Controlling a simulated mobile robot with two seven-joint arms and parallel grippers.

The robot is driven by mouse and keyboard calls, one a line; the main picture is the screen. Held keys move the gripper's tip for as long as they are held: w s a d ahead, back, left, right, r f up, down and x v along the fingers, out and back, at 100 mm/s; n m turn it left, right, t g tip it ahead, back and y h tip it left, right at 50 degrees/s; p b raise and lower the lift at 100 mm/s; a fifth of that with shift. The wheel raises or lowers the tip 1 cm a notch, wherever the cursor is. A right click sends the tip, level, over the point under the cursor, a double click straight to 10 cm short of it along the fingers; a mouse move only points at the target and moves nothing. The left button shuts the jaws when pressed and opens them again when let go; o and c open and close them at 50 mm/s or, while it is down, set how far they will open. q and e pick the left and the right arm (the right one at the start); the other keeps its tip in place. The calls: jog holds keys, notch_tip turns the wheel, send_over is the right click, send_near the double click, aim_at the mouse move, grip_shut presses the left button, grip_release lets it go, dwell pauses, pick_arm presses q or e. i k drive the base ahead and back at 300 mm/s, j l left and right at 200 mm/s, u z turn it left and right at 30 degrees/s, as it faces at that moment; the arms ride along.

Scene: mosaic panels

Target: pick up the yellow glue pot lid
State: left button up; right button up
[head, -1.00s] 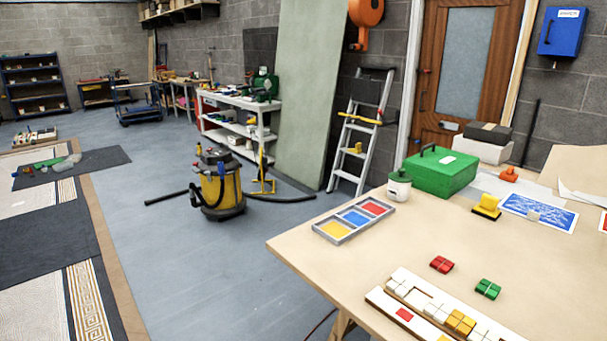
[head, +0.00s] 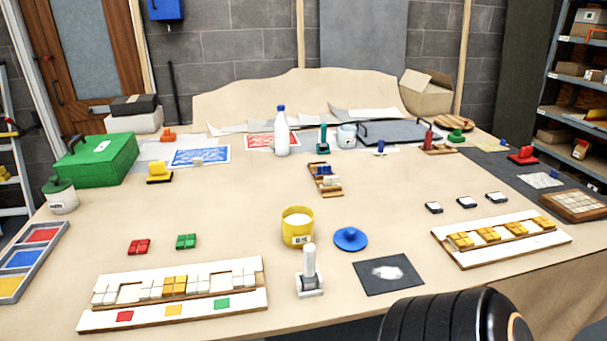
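A yellow pot (head: 297,236) stands upright near the middle of the table in the head view, open at the top with white content showing. A round blue lid with a knob (head: 350,239) lies on the table just right of the pot, apart from it. No yellow lid can be made out. Neither gripper is in view. A black ribbed part at the bottom right looks like part of my own arm.
A white-handled tool (head: 309,272) stands in front of the pot. A dark square sheet (head: 388,274) lies right of it. Mosaic panels lie at the left (head: 250,301) and right (head: 470,260). A white bottle (head: 281,135) stands behind. Bare tabletop surrounds the lid.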

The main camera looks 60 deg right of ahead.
aim_at(350, 239)
jog(key=z, duration=1.8)
